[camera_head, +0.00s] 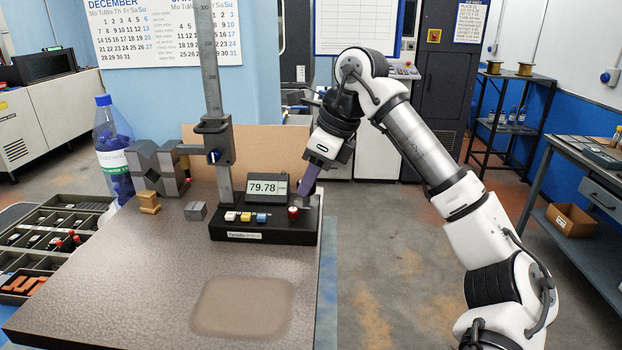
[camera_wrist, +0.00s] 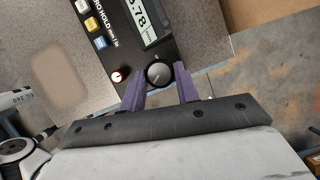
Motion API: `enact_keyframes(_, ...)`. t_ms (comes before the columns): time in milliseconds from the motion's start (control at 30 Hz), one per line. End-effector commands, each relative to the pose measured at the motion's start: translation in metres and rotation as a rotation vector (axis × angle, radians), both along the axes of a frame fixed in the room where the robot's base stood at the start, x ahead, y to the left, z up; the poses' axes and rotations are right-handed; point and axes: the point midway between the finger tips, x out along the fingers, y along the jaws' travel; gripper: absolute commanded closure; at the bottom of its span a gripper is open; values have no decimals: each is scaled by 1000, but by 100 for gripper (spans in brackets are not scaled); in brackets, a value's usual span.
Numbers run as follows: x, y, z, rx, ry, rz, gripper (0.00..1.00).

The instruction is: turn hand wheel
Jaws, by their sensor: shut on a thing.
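The hand wheel is a small black round knob (camera_wrist: 158,73) with a pale mark, on the right end of the gauge's black base (camera_head: 262,238). It shows clearly in the wrist view and is mostly hidden by my gripper in the head view. My gripper (camera_head: 304,192) points down at the base's right end, its purple fingers on either side of the knob and shut on it in the wrist view (camera_wrist: 159,80). The gauge's display (camera_head: 264,187) reads 79.78. Its slider (camera_head: 214,142) sits low on the tall scale column (camera_head: 210,85).
A small red knob (camera_head: 293,212) and several coloured buttons (camera_head: 247,217) sit close to the hand wheel. Left stand a grey block (camera_head: 195,211), brass piece (camera_head: 148,202), V-block (camera_head: 158,172) and bottle (camera_head: 112,150). The granite plate's front (camera_head: 130,295) is clear.

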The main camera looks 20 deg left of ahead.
Motion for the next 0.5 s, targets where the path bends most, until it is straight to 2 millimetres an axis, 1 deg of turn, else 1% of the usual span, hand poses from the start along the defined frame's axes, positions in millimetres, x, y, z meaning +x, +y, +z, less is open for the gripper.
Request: enact_keyframes(500,-4,0,-3,-4,-5,-464,92)
